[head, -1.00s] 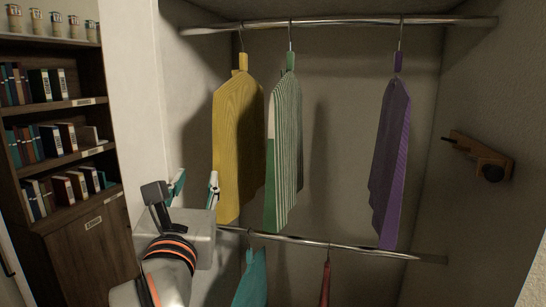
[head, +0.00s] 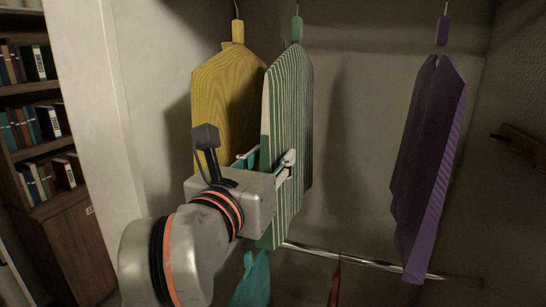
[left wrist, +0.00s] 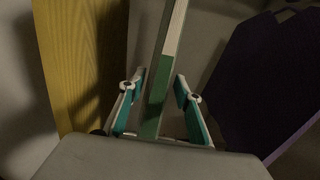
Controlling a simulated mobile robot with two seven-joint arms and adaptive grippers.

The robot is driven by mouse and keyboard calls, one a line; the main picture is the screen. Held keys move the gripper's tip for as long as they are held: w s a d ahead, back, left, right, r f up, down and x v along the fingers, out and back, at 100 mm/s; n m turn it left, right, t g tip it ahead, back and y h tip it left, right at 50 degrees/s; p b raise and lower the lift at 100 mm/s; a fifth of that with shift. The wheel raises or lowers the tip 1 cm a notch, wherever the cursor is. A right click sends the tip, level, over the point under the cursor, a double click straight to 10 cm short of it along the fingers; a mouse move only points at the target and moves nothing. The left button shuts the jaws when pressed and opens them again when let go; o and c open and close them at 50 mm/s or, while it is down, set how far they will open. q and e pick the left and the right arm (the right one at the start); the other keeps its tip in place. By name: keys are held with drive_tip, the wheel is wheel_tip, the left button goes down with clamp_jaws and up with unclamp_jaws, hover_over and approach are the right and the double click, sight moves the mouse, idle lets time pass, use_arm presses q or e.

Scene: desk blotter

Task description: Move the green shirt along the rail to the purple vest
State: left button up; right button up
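The green striped shirt (head: 292,120) hangs from a green-topped hanger in the middle of the head view. The purple vest (head: 428,165) hangs to its right, with a wide gap between them. My left gripper (head: 268,162) is at the shirt's lower half. In the left wrist view, the shirt's edge (left wrist: 158,95) stands between the two fingers of the gripper (left wrist: 161,100), with space on both sides, so the gripper is open around it. The purple vest also shows at the right there (left wrist: 262,75). The upper rail is out of the head view. My right gripper is not in view.
A yellow garment (head: 215,105) hangs close on the left of the shirt, and also shows in the left wrist view (left wrist: 82,60). A lower rail (head: 350,259) carries a teal garment (head: 252,282) and a red one (head: 334,288). A brown bracket (head: 522,145) is on the right wall.

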sight(283, 147)
use_arm(q)
drive_tip(key=shift+x, duration=3.4)
drive_tip(key=shift+f, duration=0.1)
clamp_jaws()
